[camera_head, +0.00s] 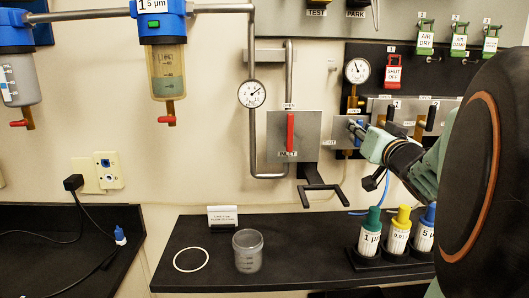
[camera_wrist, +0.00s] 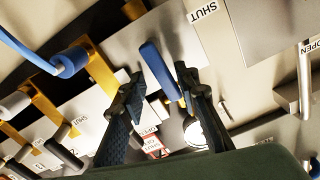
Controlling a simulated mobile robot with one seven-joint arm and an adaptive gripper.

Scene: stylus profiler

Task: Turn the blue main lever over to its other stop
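The blue main lever (camera_wrist: 158,70) shows in the wrist view as a flat blue bar, slanting from upper left to lower right in front of a grey plate. My gripper (camera_wrist: 159,84) is open, with one dark finger on each side of the lever and a visible gap to each. How deep the lever sits between the fingers I cannot tell. In the head view my gripper (camera_head: 360,133) is at the valve panel, right of the red inlet lever (camera_head: 290,133), and largely hides the blue lever there.
A pressure gauge (camera_head: 357,70) is just above my gripper. Black-handled valves (camera_head: 431,117) are to its right. Below, the bench holds capped bottles (camera_head: 398,236), a clear cup (camera_head: 247,251) and a white ring (camera_head: 190,260). A blue-ended valve handle (camera_wrist: 70,61) is left in the wrist view.

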